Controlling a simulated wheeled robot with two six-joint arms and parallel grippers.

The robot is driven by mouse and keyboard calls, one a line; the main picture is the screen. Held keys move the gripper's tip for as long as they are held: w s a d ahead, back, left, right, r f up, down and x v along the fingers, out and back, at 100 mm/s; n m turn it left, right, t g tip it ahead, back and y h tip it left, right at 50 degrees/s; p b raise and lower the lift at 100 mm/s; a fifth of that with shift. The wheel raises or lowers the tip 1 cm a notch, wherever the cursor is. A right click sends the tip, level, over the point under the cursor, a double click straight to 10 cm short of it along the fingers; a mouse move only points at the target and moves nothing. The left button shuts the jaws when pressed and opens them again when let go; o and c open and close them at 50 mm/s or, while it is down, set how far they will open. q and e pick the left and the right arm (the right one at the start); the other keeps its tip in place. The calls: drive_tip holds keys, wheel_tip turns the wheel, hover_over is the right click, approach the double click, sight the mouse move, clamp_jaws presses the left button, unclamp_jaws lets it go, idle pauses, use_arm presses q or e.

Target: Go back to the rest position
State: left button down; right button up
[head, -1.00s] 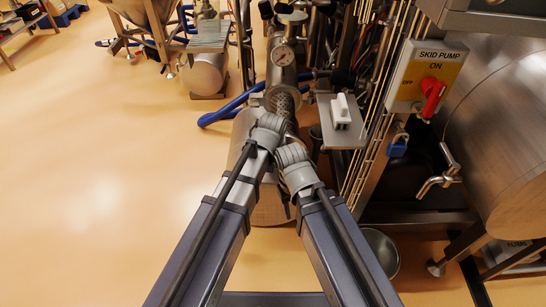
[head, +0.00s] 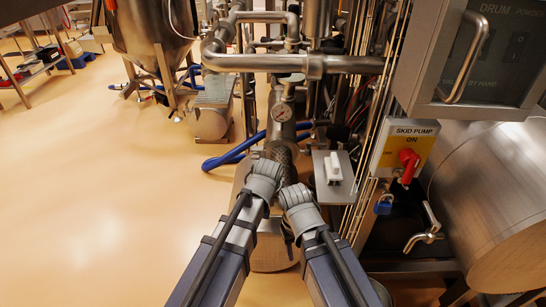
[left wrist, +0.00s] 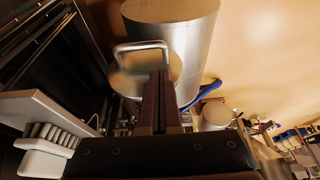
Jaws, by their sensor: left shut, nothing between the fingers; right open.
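In the left wrist view the two dark fingers of my left gripper (left wrist: 160,100) are pressed together, with nothing between them. In the head view both my arms reach forward from the bottom edge, and their grey wrists are close together near the middle. The left wrist sits a little higher than the right. My right gripper (head: 288,236) is mostly hidden under its wrist; only a small dark part shows, and nothing is seen held in it.
A pressure gauge (head: 282,112) and steel pipes (head: 290,64) stand ahead. At right are a small shelf (head: 345,196) with a white-handled brush (head: 333,167), the skid pump switch (head: 404,150), a steel drum (head: 490,190) and a cabinet (head: 490,60). Open floor (head: 110,190) lies left.

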use_arm(q)
drive_tip(key=s+a+r+m+g+p, duration=0.1)
drive_tip(key=s+r+m+g+p, duration=0.1)
drive_tip(key=s+r+p, duration=0.6)
drive_tip(key=s+a+r+m+g+y+p, duration=0.1)
drive_tip(key=s+a+r+g+p, duration=0.1)
drive_tip(key=s+r+p, duration=0.6)
drive_tip(key=shift+s+a+r+m+p, duration=0.15)
drive_tip(key=shift+s+r+m+p, duration=0.2)
drive_tip(key=shift+r+p, duration=3.45)
